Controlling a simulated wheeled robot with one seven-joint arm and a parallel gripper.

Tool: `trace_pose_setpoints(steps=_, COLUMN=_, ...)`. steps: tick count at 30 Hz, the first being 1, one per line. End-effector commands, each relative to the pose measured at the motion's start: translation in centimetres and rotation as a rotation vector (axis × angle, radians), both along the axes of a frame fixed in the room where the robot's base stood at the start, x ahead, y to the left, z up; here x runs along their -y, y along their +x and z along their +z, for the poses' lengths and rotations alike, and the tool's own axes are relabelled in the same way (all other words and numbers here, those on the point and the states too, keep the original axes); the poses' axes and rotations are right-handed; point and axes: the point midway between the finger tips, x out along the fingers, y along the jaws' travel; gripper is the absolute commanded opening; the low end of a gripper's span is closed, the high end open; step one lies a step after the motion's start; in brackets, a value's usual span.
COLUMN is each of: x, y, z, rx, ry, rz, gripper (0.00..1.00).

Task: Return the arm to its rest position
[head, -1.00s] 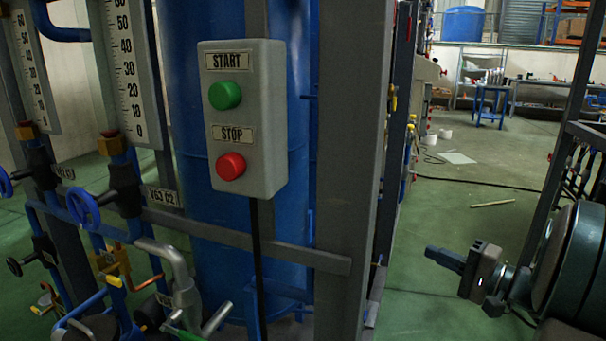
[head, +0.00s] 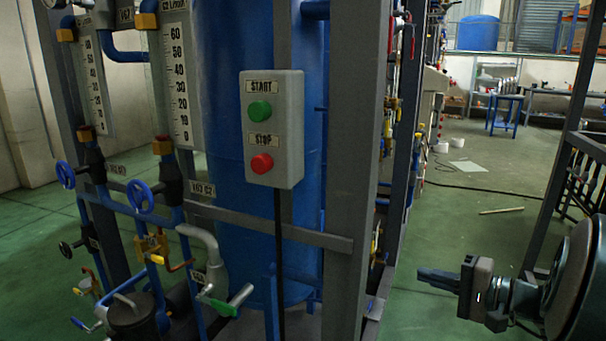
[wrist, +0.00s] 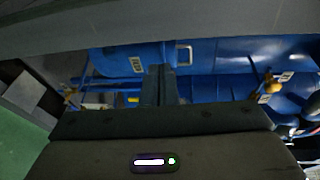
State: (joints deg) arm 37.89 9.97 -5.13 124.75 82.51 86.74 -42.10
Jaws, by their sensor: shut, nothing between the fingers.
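My gripper (head: 436,278) is at the lower right of the head view, pointing left, with its fingers together and nothing held. It is in open air, to the right of the grey frame post and apart from it. In the wrist view the dark gripper body (wrist: 160,142) fills the lower part, and the shut fingers (wrist: 160,84) stick up from it at the middle. Blue equipment shows behind them.
A grey control box (head: 273,128) with green START and red STOP buttons hangs before a blue tank (head: 222,150). A grey post (head: 352,150) stands between it and my gripper. Valves and pipes crowd the left.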

Motion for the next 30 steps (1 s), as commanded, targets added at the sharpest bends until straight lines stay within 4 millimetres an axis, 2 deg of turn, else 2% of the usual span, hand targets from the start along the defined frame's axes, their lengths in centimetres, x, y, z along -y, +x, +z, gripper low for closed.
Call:
trace_pose_setpoints(steps=1, x=-1.0, y=-0.3, z=1.0, rx=-0.021, ry=-0.017, rz=0.026, gripper=0.00)
trace_pose_setpoints(steps=8, x=-5.8, y=-2.9, z=2.9, rx=-0.156, ry=-0.138, rz=0.162, gripper=0.00)
trace_pose_setpoints(steps=12, x=-9.3, y=-5.9, z=4.8, rx=-0.267, ry=-0.282, rz=0.271, gripper=0.00)
trace_pose_setpoints(steps=15, x=-11.2, y=-8.5, z=6.1, rx=-0.343, ry=-0.420, rz=0.344, gripper=0.00)
trace_pose_setpoints(steps=21, x=-12.6, y=-13.2, z=9.0, rx=-0.430, ry=-0.731, rz=0.437, gripper=0.00)
trace_pose_setpoints(steps=27, x=-11.9, y=-16.3, z=12.9, rx=-0.418, ry=-1.057, rz=0.461, gripper=0.00)
trace_pose_setpoints(steps=30, x=-11.3, y=-17.0, z=14.9, rx=-0.379, ry=-1.201, rz=0.453, gripper=0.00)
